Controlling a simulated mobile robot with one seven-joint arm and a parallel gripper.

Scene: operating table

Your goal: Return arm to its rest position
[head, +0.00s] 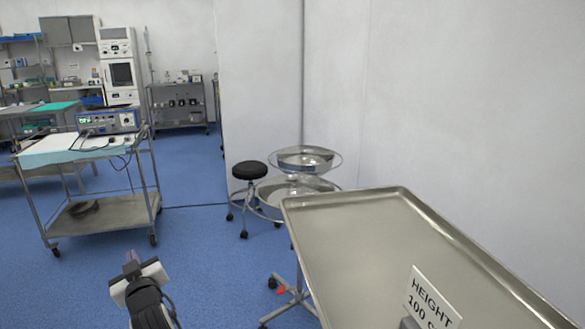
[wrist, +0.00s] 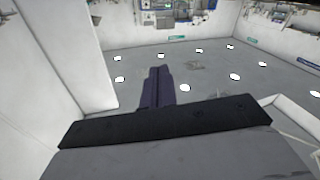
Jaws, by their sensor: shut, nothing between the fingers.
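My gripper (head: 131,258) shows at the bottom of the head view, left of the steel tray table and in front of open blue floor. Its fingers point up and away from me. In the wrist view the dark purple fingers (wrist: 159,88) are together, with nothing between them. The lower part of my arm is cut off by the bottom edge of the head view.
A steel tray table (head: 365,215) with a "HEIGHT 100" sign (head: 430,300) stands at right. A black stool (head: 250,171) and steel basins (head: 304,160) stand behind it. An instrument cart (head: 100,210) is at left. Blue floor between is clear.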

